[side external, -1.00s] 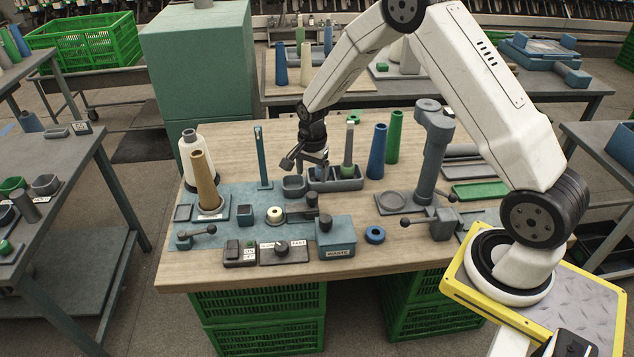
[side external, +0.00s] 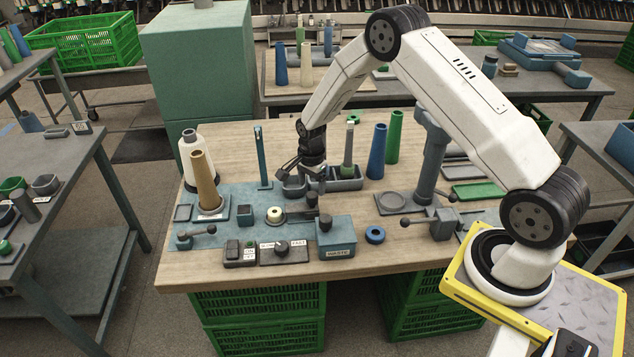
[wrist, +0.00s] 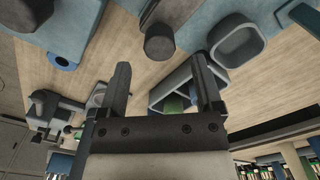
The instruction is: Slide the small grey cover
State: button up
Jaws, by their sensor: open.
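A small dark grey piece with a round knob (side external: 312,199) stands at the back edge of the blue mat, right of the pale yellow-centred disc; I cannot tell for sure that it is the cover. The knob (wrist: 158,43) also shows in the wrist view, beyond and between my fingertips. My gripper (side external: 294,181) is low over the bench behind it, close to the small grey cup, apart from the knob. In the wrist view my gripper (wrist: 160,66) has its two fingers spread with nothing between them.
The grey cup (wrist: 238,42) and a divided tray (wrist: 170,88) lie close to my right finger. The waste box (side external: 337,245), a blue ring (side external: 375,234) and a tan cone (side external: 204,180) are nearby.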

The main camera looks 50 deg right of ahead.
aim_at(312, 194)
jog(key=shift+f, duration=2.3)
grip_shut()
